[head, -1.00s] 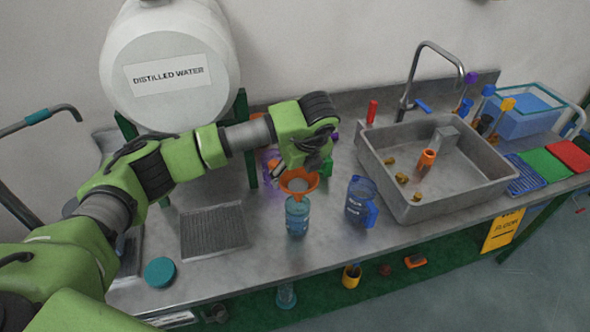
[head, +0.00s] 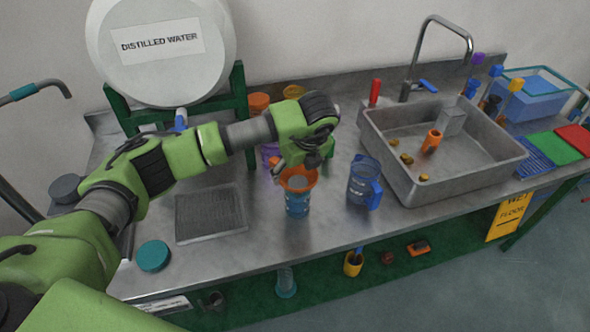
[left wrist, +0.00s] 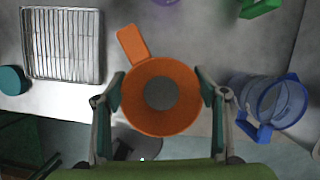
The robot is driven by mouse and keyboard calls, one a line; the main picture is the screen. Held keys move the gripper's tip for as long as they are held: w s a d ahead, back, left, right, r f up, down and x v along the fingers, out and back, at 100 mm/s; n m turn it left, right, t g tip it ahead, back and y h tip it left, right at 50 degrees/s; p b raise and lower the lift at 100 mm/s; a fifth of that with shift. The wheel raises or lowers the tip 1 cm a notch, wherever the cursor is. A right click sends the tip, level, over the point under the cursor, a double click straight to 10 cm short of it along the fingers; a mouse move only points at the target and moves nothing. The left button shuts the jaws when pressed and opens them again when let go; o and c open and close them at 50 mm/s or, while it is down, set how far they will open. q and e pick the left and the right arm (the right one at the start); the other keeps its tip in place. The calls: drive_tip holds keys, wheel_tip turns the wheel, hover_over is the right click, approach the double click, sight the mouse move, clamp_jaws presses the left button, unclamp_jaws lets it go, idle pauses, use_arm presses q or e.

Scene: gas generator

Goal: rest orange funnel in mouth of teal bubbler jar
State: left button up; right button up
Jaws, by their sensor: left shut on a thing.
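The orange funnel (head: 298,179) is upright at the top of the teal bubbler jar (head: 297,205), which stands on the metal bench. The funnel's cone now overlaps the jar's mouth in the head view, and its spout is hidden. I cannot tell whether the funnel's weight rests on the jar. My left gripper (head: 288,168) is shut on the funnel. In the left wrist view the fingers (left wrist: 162,90) sit on either side of the funnel's round rim (left wrist: 135,118), and its tab (left wrist: 132,45) points away. The jar is hidden below the funnel there. My right gripper is not in view.
A clear jug with a blue handle (head: 364,182) stands close right of the jar. The sink (head: 468,175) lies further right. A teal lid (head: 154,256) and a grey ribbed tray (head: 210,213) lie to the left. Bench in front of the jar is clear.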

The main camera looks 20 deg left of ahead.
use_arm(q)
drive_tip(key=o, duration=1.1)
drive_tip(key=v, duration=1.2)
drive_tip(key=shift+f, duration=0.1)
